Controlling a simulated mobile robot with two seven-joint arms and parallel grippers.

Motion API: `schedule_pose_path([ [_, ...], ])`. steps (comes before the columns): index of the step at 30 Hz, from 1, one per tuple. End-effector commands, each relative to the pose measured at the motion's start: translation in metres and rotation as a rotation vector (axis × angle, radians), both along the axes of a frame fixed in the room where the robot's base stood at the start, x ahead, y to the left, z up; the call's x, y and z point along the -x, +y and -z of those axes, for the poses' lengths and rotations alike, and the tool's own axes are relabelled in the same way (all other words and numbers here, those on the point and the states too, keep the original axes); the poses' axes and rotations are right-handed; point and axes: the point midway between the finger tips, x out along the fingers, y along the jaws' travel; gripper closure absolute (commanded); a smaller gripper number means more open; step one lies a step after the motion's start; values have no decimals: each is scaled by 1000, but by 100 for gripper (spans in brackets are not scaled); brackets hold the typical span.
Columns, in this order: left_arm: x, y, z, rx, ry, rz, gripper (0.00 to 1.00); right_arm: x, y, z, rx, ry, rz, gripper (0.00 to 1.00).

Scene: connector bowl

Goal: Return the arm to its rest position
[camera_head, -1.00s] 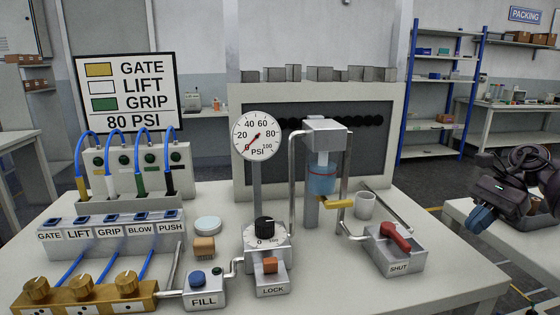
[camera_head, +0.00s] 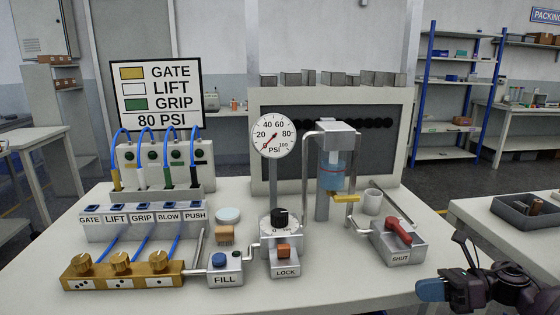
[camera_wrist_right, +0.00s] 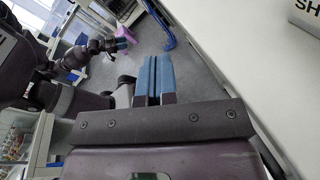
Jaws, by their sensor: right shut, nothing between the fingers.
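My right gripper (camera_head: 432,290) is at the lower right of the head view, in front of the bench's front right corner and apart from the things on it. Its blue fingers are together and empty, and they also show shut in the right wrist view (camera_wrist_right: 154,78). In that view, another dark arm of mine with a small blue tip (camera_wrist_right: 122,44) shows at the upper left. It looks like my left gripper, too small to tell its opening. My left gripper is outside the head view.
The bench (camera_head: 330,280) bears the red-handled SHUT valve (camera_head: 399,245), a white cup (camera_head: 373,202), a pressure gauge (camera_head: 273,135) and the LOCK block (camera_head: 285,268). A side table (camera_head: 475,210) with a dark tray (camera_head: 525,212) stands at right. Floor shows between the tables.

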Motion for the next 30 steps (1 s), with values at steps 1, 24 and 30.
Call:
schedule_pose_path([
  [1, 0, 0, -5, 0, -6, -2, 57, 10, 13, 8, -87, 77, 67, 100],
  [24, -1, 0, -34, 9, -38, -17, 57, 177, 39, 145, -1489, 1543, 1123, 100],
  [30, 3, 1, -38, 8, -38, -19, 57, 244, 42, 174, -1850, 1844, 1330, 100],
])
